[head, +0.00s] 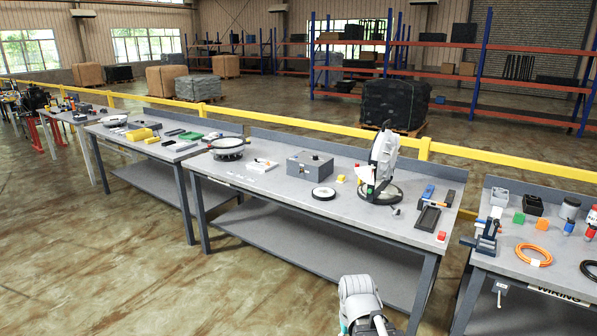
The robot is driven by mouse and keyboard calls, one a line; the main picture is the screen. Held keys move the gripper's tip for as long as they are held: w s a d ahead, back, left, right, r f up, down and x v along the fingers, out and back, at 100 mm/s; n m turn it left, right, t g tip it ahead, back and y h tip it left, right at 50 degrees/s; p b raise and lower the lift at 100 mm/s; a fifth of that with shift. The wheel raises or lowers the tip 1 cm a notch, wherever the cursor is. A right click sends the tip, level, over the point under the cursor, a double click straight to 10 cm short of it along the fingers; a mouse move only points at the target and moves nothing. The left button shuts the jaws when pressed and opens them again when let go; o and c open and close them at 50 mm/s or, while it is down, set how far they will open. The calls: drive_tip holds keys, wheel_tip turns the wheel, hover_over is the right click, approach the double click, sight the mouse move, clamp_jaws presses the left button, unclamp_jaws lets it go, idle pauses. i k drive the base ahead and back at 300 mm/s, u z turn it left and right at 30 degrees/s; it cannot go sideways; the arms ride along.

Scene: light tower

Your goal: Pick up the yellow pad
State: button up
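Several yellow things show in the head view, and I cannot tell for certain which is the pad. A small yellow block (341,179) lies on the middle grey workbench (290,205), between a white-and-black disc (323,193) and a tall white device on a round black base (384,160). A larger yellow piece (139,134) lies on the left workbench (190,155). Part of my arm shows at the bottom edge, below and in front of the middle bench. My gripper's fingers are not visible.
A grey box (310,164) and a round black-rimmed dish (228,148) stand on the middle bench. The right bench (520,260) holds a vise (486,238) and an orange cable ring (533,255). A yellow rail (290,138) runs behind. The floor at front left is clear.

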sight(341, 178)
drive_tip(key=z, duration=0.1)
drive_tip(key=i, duration=1.3)
drive_tip(key=z, duration=0.15)
